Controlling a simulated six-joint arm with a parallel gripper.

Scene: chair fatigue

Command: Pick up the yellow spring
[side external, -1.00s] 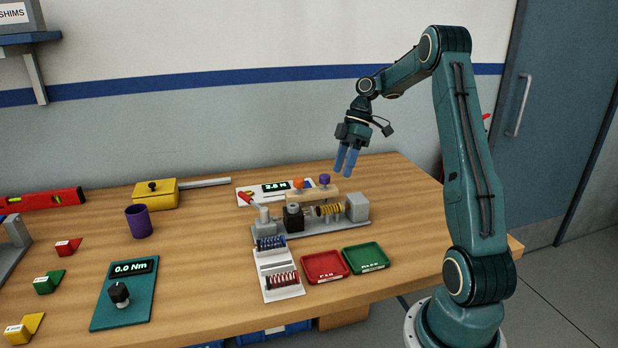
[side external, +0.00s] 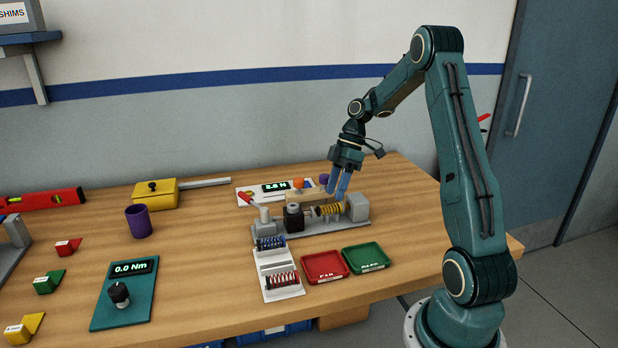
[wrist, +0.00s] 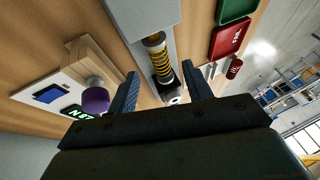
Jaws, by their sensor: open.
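The yellow spring (side external: 331,209) lies on its side in a grey test fixture (side external: 296,231), between a black block and a grey end block. In the wrist view the yellow spring (wrist: 157,58) shows its coils on a shaft, ahead of my jaws and between their lines. My gripper (side external: 337,187) points down just above the spring, its blue fingers parted. In the wrist view my gripper (wrist: 161,85) is open with nothing held. The fingertips appear close to the spring; I cannot tell whether they touch anything.
A white rack (side external: 277,275) holds a blue and a red spring in front of the fixture. A red tray (side external: 325,267) and a green tray (side external: 366,258) sit to its right. A purple knob (wrist: 95,101) and a display stand beside the left finger in the wrist view.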

